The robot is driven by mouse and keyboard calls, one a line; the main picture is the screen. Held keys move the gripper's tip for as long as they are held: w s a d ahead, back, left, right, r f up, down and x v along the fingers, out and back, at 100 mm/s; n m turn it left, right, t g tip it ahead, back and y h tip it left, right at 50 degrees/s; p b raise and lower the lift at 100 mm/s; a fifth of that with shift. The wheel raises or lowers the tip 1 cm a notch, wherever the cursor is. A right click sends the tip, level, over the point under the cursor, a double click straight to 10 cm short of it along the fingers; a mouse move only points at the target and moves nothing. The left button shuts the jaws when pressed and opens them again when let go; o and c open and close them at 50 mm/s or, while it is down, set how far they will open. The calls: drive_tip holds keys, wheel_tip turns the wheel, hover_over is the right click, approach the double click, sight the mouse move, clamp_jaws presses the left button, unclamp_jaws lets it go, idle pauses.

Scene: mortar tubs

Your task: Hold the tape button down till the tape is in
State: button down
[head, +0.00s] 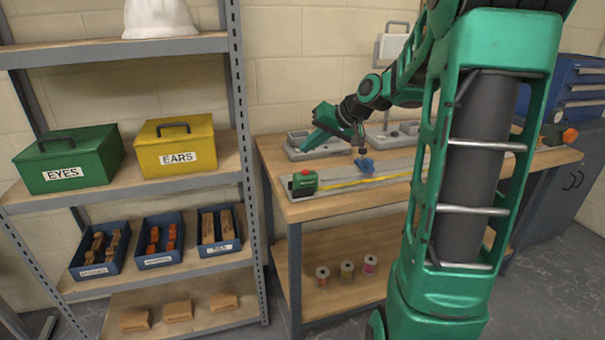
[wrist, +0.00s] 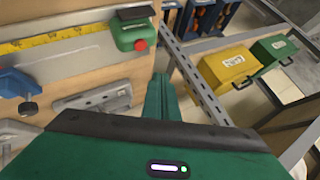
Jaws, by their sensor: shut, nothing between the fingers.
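The green tape measure (head: 304,183) with a red button sits at the left end of the grey board on the workbench. In the wrist view the tape case (wrist: 127,32) is at the top, and its red button (wrist: 141,45) faces my side. The yellow tape (head: 350,183) is out and runs right along the board; it also shows in the wrist view (wrist: 55,37). My gripper (head: 302,147) is shut and empty, above the back of the bench, behind and apart from the tape case. Its closed fingers (wrist: 160,80) lie below and right of the case in the wrist view.
A blue clamp (head: 366,167) stands at the board, right of the case. A grey fixture (wrist: 95,100) lies beside my fingers. The shelf rack (head: 240,120) with green and yellow boxes stands to the left. Several small items lie at the bench's right.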

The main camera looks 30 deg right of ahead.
hover_over(309, 174)
drive_tip(key=shift+a+f, duration=0.1)
drive_tip(key=shift+f, duration=2.1)
drive_tip(key=shift+f, duration=0.2)
drive_tip(key=shift+f, duration=0.2)
drive_tip(key=shift+f, duration=0.35)
idle(1.7)
drive_tip(key=shift+r, duration=0.8)
drive_tip(key=shift+r, duration=2.5)
